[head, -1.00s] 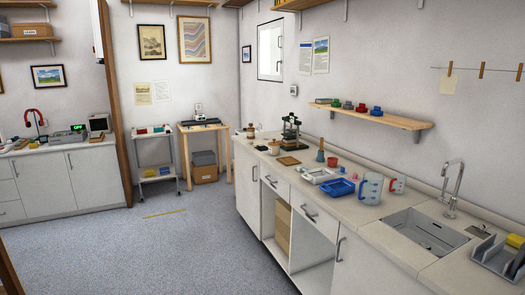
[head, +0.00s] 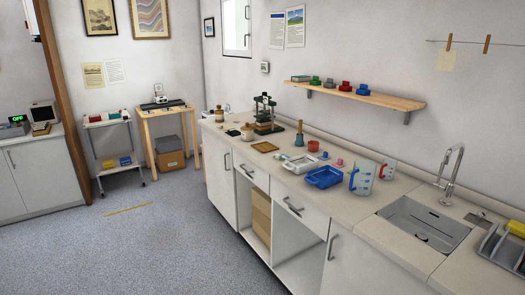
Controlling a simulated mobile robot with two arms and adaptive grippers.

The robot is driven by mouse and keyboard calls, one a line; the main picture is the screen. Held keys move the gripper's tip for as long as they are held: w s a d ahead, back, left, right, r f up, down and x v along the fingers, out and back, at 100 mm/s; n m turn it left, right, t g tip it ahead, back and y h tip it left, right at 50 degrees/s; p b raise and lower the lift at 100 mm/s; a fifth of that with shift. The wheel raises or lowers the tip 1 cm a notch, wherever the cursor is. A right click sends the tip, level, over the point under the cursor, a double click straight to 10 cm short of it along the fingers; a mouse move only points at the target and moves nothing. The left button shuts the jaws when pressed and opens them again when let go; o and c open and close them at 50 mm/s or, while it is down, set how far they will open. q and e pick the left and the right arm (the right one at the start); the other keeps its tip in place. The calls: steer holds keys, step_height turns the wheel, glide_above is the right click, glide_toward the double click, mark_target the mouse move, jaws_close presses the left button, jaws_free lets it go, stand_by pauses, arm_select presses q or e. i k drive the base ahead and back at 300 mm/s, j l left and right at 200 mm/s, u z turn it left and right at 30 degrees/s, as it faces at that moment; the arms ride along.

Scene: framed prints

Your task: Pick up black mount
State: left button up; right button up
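No thing in the head view can be told for sure as the black mount. A dark press-like device (head: 264,114) stands upright on the long counter, near its far end. A flat black item (head: 163,106) lies on top of the small wooden table in the far corner. Neither of my grippers shows in the head view.
The long counter (head: 350,208) holds a brown square (head: 265,147), a white tray (head: 300,163), a blue tray (head: 324,177), measuring jugs (head: 362,178) and a sink (head: 425,225). A white trolley (head: 111,155) stands at the back.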

mark_target(234, 132)
steer(key=i+j+u, duration=0.45)
steer(key=i, duration=0.4)
steer(key=i+u, duration=0.4)
steer(key=i, duration=0.45)
